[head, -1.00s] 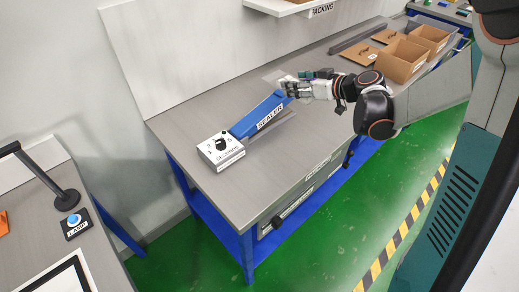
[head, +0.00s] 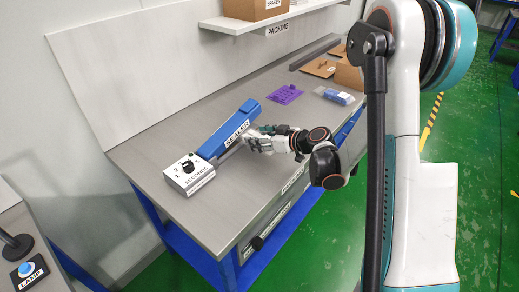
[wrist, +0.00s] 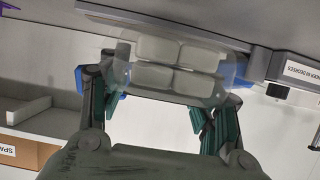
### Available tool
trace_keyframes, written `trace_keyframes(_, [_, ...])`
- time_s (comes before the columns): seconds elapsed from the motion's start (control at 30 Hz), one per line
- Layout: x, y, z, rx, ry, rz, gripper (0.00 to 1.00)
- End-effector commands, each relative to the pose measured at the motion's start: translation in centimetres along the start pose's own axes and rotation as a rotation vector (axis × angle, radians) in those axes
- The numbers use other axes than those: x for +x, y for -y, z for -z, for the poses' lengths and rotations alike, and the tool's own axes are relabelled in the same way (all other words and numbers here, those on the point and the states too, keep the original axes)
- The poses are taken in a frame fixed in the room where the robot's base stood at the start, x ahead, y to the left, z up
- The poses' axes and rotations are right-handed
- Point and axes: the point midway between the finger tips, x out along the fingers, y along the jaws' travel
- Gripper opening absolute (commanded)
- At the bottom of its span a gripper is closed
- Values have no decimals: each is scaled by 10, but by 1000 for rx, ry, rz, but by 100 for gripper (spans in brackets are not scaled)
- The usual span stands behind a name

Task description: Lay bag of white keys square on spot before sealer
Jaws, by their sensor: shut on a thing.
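The sealer (head: 230,132) is a long blue arm joined to a white control box (head: 188,172) with a black dial, on the grey bench. My gripper (head: 258,141) is beside the sealer's right-hand long side, near its far half. In the wrist view, my gripper (wrist: 168,88) is shut on a clear bag (wrist: 172,65) holding several white keys, which spans between the fingers. In the head view the bag is hidden or too faint to make out. The spot before the sealer is not clearly visible, and I cannot tell whether the bag touches the bench.
A purple item (head: 285,94) and a blue-and-white packet (head: 336,96) lie farther along the bench. Cardboard boxes (head: 348,76) stand beyond them. The bench (head: 222,215) is clear in front of the control box.

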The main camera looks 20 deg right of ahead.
Motion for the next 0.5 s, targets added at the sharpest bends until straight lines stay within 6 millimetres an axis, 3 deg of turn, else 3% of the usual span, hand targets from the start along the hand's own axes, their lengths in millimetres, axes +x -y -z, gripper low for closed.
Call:
trace_keyframes(0.3, [16,0,-37,0,0,0,29])
trace_keyframes(0.5, [15,0,-37,0,0,0,29])
